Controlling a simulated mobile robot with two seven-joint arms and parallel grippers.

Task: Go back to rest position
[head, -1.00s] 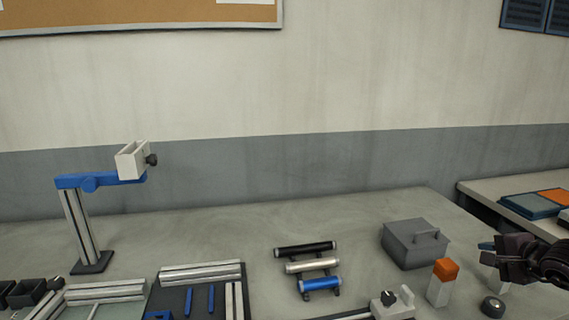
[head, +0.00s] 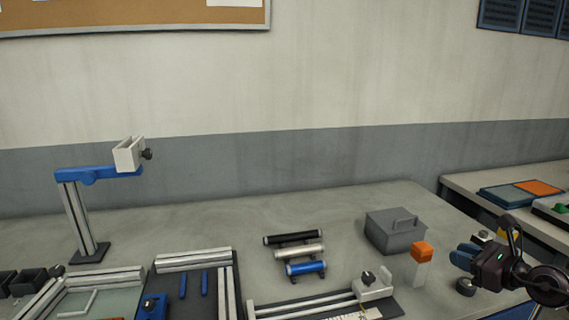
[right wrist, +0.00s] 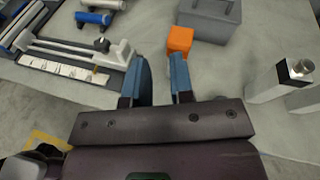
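My right gripper (head: 460,257) is at the right of the head view, above the bench near its right edge. In the right wrist view its two blue fingers (right wrist: 163,72) stand apart with nothing between them, so it is open and empty. A white block with an orange top (head: 421,264) stands left of it; its orange top (right wrist: 180,40) shows just beyond the fingertips in the wrist view. My left gripper is not in view.
A grey lidded box (head: 393,234) stands behind the block. Black, white and blue rollers (head: 306,268) lie on a rack mid-bench. A blue-armed stand (head: 78,215) is at left. A white bottle-like piece (right wrist: 275,84) is right of the gripper. The rear middle bench is clear.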

